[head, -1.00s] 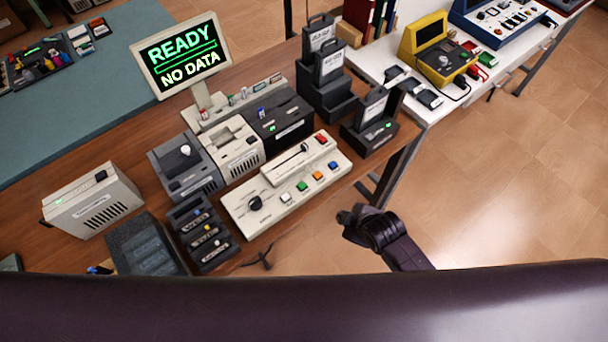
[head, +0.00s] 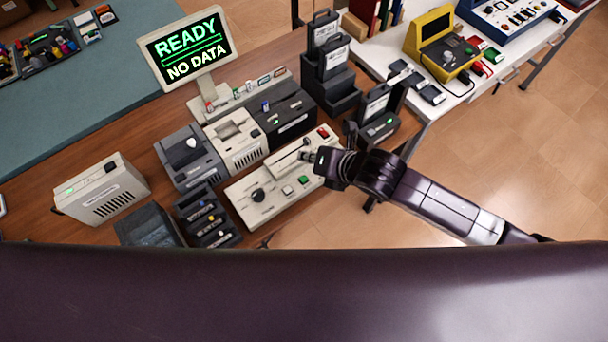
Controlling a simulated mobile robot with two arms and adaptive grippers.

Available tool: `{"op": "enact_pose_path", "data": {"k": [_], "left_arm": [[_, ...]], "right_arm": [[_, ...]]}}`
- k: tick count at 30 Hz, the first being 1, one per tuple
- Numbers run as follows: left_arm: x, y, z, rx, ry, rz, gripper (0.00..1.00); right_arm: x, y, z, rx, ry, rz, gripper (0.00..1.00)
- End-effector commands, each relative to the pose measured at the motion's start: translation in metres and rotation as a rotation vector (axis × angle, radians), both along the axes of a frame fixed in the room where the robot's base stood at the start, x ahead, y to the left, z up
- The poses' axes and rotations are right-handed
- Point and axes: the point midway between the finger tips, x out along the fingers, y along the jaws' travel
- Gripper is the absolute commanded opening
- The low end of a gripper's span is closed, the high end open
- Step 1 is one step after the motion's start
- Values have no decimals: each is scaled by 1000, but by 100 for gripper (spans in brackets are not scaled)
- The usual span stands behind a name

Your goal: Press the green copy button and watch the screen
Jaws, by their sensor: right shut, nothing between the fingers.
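The green button (head: 303,180) sits on the front part of the cream control console (head: 240,197), right of a pale button (head: 287,190) and a black knob (head: 258,196). My right gripper (head: 308,156) is shut and empty, over the right part of the console, up and slightly right of the green button. I cannot tell its exact height. It and its arm hide the orange and blue buttons. The screen (head: 188,48) stands behind the console and reads "READY" and "NO DATA" in green. My left gripper is not in view.
A red button (head: 323,132) is at the console's back right corner. Grey and black machines (head: 190,155) stand behind it, a dark slotted rack (head: 208,218) to its left. A black dock (head: 378,128) stands close beside my right arm. Open floor lies at right.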

Motion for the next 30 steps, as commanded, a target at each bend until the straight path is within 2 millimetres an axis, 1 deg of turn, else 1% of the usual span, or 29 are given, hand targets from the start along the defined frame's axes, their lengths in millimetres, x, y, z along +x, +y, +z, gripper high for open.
{"op": "enact_pose_path", "data": {"k": [3,11,17,23,30], "left_arm": [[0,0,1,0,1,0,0],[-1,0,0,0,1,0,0],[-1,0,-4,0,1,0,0],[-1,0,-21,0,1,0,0],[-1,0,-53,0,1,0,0]], "right_arm": [[-1,1,2,-20,-18,34,0],[-1,1,2,-21,-20,35,0],[-1,1,-2,-20,-19,34,0],[-1,1,-17,-20,-19,34,0],[-1,1,-46,-19,-18,33,0]]}}
